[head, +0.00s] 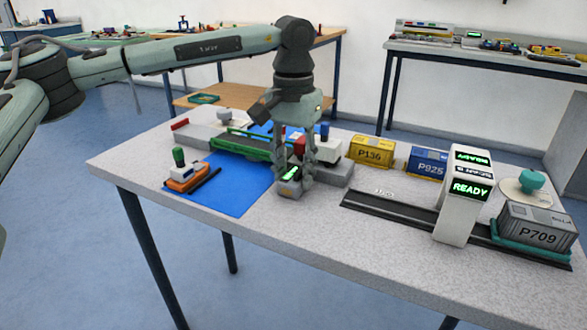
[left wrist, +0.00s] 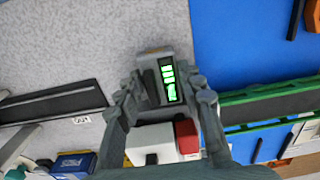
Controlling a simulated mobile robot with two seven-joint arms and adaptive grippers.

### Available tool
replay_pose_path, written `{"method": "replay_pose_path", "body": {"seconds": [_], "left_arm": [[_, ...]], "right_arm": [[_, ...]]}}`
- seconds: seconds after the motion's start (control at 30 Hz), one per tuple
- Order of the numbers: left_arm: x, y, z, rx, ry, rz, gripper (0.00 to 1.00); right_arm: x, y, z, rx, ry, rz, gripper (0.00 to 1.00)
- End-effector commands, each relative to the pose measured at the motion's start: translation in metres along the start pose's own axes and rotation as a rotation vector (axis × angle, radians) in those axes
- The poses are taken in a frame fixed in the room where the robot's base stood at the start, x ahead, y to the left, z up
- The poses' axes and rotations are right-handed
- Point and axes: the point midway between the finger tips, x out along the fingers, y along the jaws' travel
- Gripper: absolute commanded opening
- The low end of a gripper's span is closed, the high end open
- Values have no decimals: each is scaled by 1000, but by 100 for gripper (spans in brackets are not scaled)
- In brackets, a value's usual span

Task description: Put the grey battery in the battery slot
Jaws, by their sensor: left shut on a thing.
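The grey battery (head: 289,187) is a small grey block with a dark face and green lit bars. It is between the fingertips of my left gripper (head: 294,178), low over the table by the blue mat's right edge. The left wrist view shows the battery (left wrist: 152,82) with its green bars facing the camera and a finger on each side. My left gripper is shut on it. I cannot tell whether its underside touches the table. I cannot make out the battery slot for certain. My right gripper is not in view.
A white-and-grey block (head: 326,152) with a red part stands close behind my gripper. A green frame (head: 240,147) and an orange model (head: 186,177) are on the left. A black track (head: 395,213) and white READY gate (head: 459,205) are on the right. The front table is clear.

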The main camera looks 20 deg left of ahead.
Motion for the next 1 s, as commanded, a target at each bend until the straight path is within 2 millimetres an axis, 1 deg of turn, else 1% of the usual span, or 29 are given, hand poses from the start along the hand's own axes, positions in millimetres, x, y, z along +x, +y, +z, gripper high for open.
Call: {"method": "replay_pose_path", "body": {"seconds": [0.17, 0.2, 0.37, 0.63, 0.73, 0.77, 0.87, 1.0], "left_arm": [[2, 0, 0, 0, 0, 0, 2], [3, 0, 0, 0, -1, 0, 38], [2, 0, 0, 0, 0, 0, 58], [2, 0, 0, 1, 0, 0, 58], [-3, 0, 0, 1, 1, -1, 58], [-5, 0, 0, 1, 2, 0, 58], [-20, 1, -1, 1, 3, 0, 58], [-51, 1, -1, 2, 4, 1, 58]], "right_arm": [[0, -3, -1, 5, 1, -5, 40], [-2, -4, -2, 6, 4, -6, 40], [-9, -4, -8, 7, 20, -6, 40], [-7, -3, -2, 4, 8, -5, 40], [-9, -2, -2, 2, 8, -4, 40], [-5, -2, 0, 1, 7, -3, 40], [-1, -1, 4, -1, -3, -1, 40], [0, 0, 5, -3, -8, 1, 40]]}}
